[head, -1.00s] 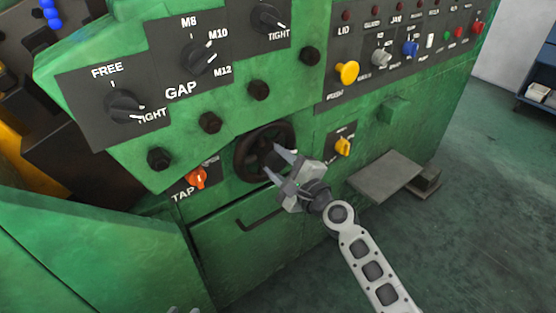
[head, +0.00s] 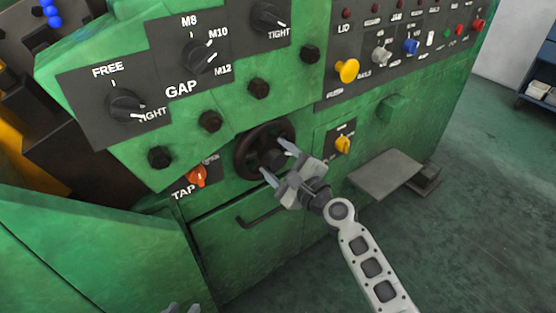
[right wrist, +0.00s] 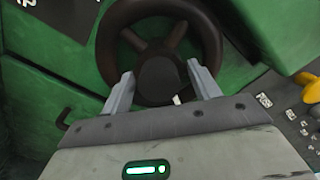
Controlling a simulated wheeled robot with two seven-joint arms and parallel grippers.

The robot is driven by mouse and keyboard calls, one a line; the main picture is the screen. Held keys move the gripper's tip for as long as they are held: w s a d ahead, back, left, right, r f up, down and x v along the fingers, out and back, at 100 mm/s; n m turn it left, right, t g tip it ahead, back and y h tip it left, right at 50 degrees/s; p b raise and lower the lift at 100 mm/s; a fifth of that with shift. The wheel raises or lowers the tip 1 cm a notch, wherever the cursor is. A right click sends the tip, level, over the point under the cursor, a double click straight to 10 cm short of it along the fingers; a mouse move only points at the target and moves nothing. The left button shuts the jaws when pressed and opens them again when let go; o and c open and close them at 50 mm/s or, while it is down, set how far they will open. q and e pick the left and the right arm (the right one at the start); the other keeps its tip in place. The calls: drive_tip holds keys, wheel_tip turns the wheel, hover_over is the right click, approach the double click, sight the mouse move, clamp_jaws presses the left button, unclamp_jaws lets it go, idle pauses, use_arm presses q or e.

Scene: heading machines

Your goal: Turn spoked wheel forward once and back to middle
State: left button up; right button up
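The dark spoked wheel (head: 243,160) is on the green machine's front, below the row of black bolts. In the right wrist view its rim (right wrist: 106,42), dark hub (right wrist: 158,78) and two upper spokes show; its lower part is partly hidden by my gripper. My right gripper (head: 277,161) is open in front of the wheel's lower right. In the right wrist view its fingers (right wrist: 160,84) stand apart on either side of the hub, with nothing seen clamped; contact cannot be told. Only a grey tip of my left gripper (head: 180,309) shows at the bottom edge.
An orange TAP knob (head: 197,177) sits left of the wheel and a yellow knob (head: 343,145) right of it. A drawer handle (head: 257,218) is below. A grey plate (head: 386,174) juts out at the right. Floor beyond it is clear.

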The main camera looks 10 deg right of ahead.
drive_tip(key=b+v, duration=0.1)
drive_tip(key=v, duration=1.5)
drive_tip(key=shift+b, duration=0.3)
